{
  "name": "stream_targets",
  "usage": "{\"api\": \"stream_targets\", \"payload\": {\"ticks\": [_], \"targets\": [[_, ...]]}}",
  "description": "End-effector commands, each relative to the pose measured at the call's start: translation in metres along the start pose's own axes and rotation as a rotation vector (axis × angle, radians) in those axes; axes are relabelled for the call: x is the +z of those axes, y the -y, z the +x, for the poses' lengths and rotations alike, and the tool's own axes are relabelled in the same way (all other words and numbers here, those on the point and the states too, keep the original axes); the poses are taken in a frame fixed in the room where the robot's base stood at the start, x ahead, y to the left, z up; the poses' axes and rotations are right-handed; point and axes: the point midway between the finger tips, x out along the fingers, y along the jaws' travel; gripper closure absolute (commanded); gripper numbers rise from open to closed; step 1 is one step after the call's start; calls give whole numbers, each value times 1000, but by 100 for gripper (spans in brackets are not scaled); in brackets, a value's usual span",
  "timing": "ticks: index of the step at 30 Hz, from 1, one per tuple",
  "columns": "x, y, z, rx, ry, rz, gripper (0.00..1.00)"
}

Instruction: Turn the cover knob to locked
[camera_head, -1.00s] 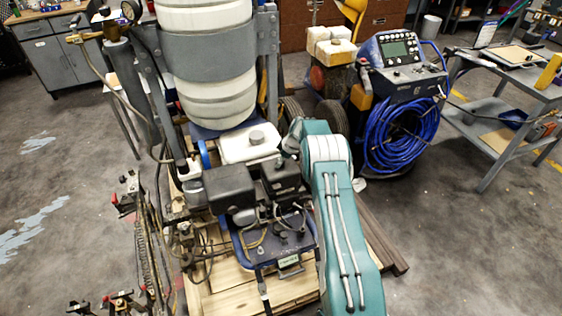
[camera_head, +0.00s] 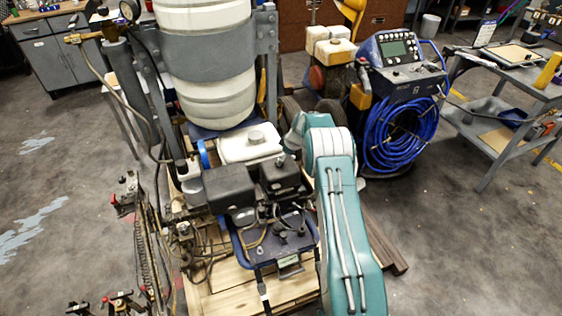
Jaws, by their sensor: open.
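The line striper stands in the middle of the view, with a black engine made of two box-shaped covers. The left black cover (camera_head: 231,187) is plain on top. The right black cover (camera_head: 281,178) seems to have a small raised round shape on top, but I cannot tell if it is the cover knob or how it is turned. My teal arm rises from the bottom right and bends over toward the engine. Its far end comes down beside the right cover. My gripper is not distinguishable; it is hidden behind the arm and engine parts.
A white tank (camera_head: 250,144) with a cap sits behind the engine, below a large strapped white barrel (camera_head: 205,20). A blue hose coil (camera_head: 398,135) hangs on a machine at right. A metal cart (camera_head: 500,125) stands farther right. Clear floor lies at left and lower right.

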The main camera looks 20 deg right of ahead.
Motion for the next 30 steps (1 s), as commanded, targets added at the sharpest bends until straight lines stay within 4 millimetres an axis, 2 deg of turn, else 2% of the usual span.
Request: {"api": "stream_targets", "payload": {"ticks": [1,6,12,18,30], "targets": [[0,-1,-13,3,-1,0,15],[0,-1,-49,2,0,0,15],[0,-1,-81,-1,1,1,15],[1,-1,-93,-3,1,1,15],[1,-1,-93,-3,1,1,15]]}}
